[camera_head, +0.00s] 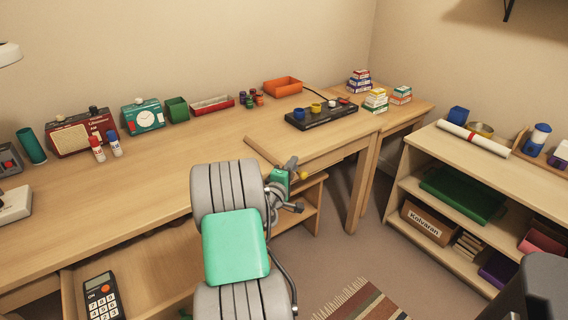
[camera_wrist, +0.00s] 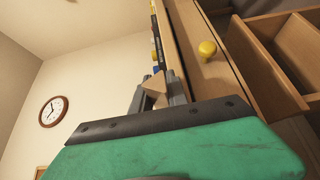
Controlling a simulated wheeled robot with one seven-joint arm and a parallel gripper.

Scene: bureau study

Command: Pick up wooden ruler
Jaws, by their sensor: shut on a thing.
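The wooden ruler (camera_head: 262,151) is a thin light-brown strip at the front edge of the desk, in the middle of the head view. It points up and left from my gripper (camera_head: 287,176). My arm hides part of that area. In the wrist view, my gripper (camera_wrist: 160,92) has its two grey fingers shut on a pale wooden piece, the end of the ruler (camera_wrist: 154,86). I cannot tell whether the ruler's far end touches the desk top.
The desk (camera_head: 150,185) holds a row of small items along the wall and a black panel (camera_head: 321,115) with coloured knobs. An open drawer (camera_head: 145,275) holds a calculator (camera_head: 102,297). A low shelf unit (camera_head: 455,160) stands right. A yellow drawer knob (camera_wrist: 207,48) is close to my gripper.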

